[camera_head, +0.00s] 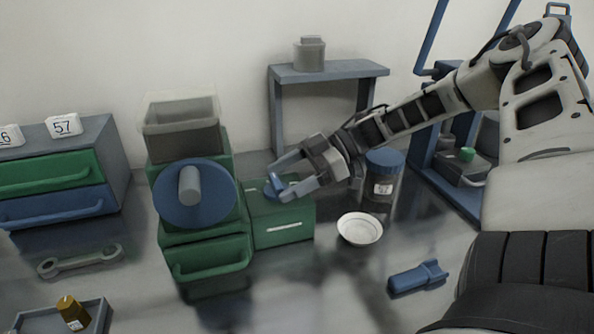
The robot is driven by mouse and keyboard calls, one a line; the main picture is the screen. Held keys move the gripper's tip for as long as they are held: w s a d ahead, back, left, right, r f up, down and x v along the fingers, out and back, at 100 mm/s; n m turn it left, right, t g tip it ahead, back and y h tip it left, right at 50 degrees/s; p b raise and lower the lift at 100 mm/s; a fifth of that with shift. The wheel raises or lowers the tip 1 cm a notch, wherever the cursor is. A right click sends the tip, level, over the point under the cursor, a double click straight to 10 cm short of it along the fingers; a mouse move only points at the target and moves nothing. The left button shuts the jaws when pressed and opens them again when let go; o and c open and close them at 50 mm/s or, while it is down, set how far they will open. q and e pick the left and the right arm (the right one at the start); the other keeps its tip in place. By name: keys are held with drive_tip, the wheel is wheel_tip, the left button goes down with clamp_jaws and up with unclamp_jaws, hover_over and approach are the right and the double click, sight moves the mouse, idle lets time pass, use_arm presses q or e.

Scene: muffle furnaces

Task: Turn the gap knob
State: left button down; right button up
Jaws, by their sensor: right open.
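A small blue knob (275,185) sits on top of the low green box (285,222) on the right side of a green machine (198,226). My right gripper (279,183) reaches in from the right and is open, with its fingers on either side of the knob. I cannot tell whether the fingers touch it. The fingers and their shadow partly hide the knob. The machine has a large blue disc (170,205) with a grey handle on its front and a clear-topped hopper (181,125) above. My left gripper is not in view.
A white bowl (360,229) and a blue-lidded jar (381,190) stand right of the machine. A blue tool (418,278) lies nearer. A grey stand (330,72) is behind. A wrench (80,261), a tray (37,319) and a drawer unit (112,165) are at left.

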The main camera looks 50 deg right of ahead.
drive_tip(key=p+v, duration=0.2)
drive_tip(key=v, duration=1.4)
drive_tip(key=shift+p, duration=0.3)
